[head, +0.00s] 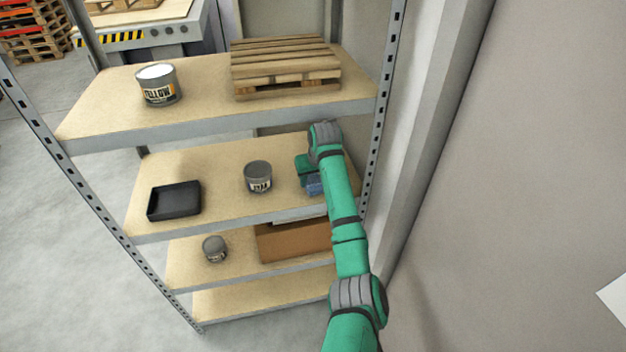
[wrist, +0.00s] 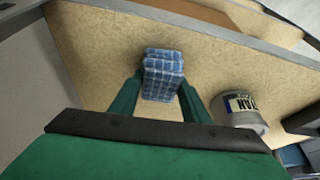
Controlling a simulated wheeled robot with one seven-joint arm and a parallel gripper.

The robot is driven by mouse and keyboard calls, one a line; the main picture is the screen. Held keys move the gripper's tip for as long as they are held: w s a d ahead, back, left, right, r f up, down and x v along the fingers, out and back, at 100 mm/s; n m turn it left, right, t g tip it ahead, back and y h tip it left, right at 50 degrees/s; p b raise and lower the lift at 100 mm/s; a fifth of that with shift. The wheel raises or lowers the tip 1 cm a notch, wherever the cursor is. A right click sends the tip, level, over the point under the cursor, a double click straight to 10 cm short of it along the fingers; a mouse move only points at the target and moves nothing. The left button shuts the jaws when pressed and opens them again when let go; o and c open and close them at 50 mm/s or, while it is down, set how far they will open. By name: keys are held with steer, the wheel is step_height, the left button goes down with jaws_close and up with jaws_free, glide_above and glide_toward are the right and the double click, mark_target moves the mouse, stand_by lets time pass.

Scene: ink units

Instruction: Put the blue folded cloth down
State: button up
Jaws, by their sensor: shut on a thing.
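The blue folded cloth (wrist: 163,68), with a pale check pattern, sits between the two green fingers of my gripper (wrist: 161,90) in the wrist view. My gripper is shut on it. In the head view the cloth (head: 314,187) shows only in part, at the right end of the second shelf from the top (head: 215,201). My own arm hides the rest of it and most of the gripper. I cannot tell whether the cloth touches the shelf board or hangs just above it.
A grey can (head: 258,178) stands left of the cloth; its label shows in the wrist view (wrist: 240,110). A black tray (head: 174,201) lies farther left. The shelf above holds a yellow-labelled can (head: 158,86) and a small pallet (head: 286,68). A rack post (head: 373,150) stands close right.

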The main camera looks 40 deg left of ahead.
steer(key=shift+d, duration=0.2)
steer(key=o, duration=1.1)
steer(key=shift+d, duration=0.1)
steer(key=shift+s+a, duration=0.25)
steer(key=shift+a, duration=0.15)
steer(key=shift+f, duration=0.15)
steer(key=shift+d, duration=0.1)
